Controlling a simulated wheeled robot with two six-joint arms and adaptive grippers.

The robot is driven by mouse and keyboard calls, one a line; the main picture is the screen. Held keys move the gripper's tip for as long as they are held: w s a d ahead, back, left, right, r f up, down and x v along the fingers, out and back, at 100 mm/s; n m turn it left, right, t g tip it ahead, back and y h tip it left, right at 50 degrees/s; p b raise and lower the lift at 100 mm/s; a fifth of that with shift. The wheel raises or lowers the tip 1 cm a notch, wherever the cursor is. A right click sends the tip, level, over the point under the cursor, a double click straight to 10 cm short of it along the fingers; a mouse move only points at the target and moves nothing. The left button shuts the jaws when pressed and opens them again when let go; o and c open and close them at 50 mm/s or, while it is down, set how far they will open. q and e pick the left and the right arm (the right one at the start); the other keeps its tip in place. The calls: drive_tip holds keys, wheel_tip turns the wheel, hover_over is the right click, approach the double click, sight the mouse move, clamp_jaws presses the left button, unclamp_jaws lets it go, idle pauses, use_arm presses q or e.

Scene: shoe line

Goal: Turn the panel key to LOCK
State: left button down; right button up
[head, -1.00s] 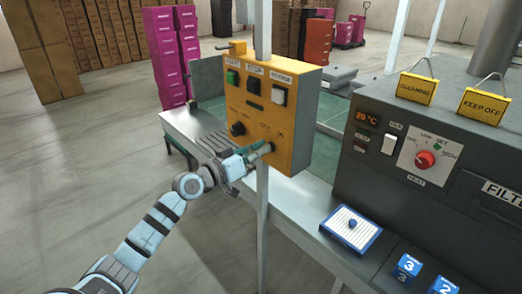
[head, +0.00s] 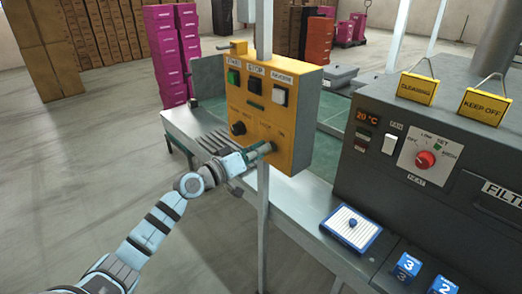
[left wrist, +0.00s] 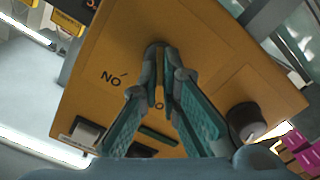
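The orange control panel (head: 275,110) stands upright on a post. The panel key sits at its lower right, mostly hidden behind my gripper in the head view. My left gripper (head: 255,155) reaches it from the lower left. In the left wrist view, the fingertips (left wrist: 161,65) come close together on the grey key (left wrist: 154,48), at the panel face. Its position is hard to read because the fingers cover it. A dark knob (head: 238,128) is left of the key, and it also shows in the left wrist view (left wrist: 243,118). My right gripper is out of view.
Green, black and white buttons (head: 255,86) are on the panel's upper part. A grey machine (head: 420,130) with a red knob stands at right. A grey bench (head: 305,215) runs below, bearing a blue-edged tray (head: 340,243) and blue blocks (head: 406,266). Floor at left is clear.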

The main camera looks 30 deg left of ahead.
use_arm(q)
drive_tip(key=c, duration=1.8)
unclamp_jaws()
drive_tip(key=v, duration=1.2)
drive_tip(key=shift+f, duration=0.1)
